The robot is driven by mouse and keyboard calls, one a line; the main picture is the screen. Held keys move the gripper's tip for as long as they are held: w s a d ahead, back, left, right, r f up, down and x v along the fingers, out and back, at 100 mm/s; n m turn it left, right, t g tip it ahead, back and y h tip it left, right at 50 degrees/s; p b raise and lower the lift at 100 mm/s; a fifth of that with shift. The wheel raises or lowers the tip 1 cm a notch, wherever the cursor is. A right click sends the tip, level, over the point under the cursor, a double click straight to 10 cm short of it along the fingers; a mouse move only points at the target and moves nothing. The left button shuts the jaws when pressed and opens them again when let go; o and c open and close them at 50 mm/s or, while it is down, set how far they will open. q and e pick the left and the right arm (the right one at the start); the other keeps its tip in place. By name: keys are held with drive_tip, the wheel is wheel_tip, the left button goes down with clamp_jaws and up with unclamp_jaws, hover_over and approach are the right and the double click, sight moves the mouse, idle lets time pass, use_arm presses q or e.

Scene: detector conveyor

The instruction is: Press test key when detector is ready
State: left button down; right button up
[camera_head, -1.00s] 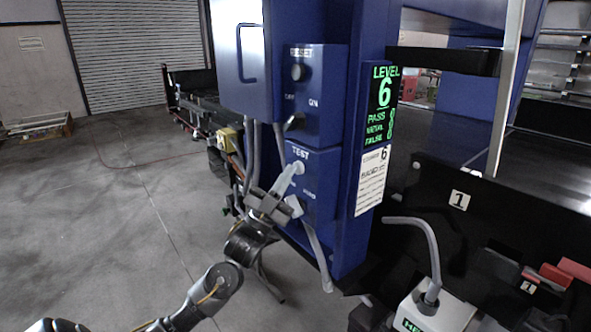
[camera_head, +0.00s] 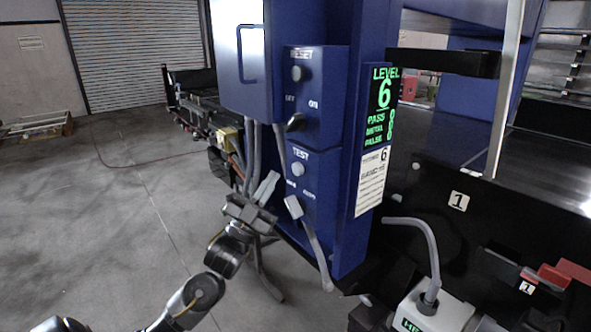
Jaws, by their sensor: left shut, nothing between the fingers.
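The test key (camera_head: 298,169) is a round grey button under the word TEST on the blue control panel (camera_head: 322,200). My left gripper (camera_head: 268,185) is shut and empty, just left of the panel and lower than the key, with a visible gap to it. A display (camera_head: 380,110) on the column reads LEVEL 6 in green, with PASS, METAL and FALSE lines beside small digits. Another round button (camera_head: 298,73) and a dark rotary switch (camera_head: 295,122) sit above the key. My right gripper is not in view.
A grey plug (camera_head: 293,206) with a hanging cable is on the panel just below the key. Grey conduits (camera_head: 253,150) run down the cabinet's left side. A white box (camera_head: 432,312) with a bent tube stands at the lower right. Open floor (camera_head: 110,230) lies left.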

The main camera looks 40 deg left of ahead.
use_arm(q)
drive_tip(key=shift+s+a, duration=0.2)
drive_tip(key=shift+s, duration=0.65)
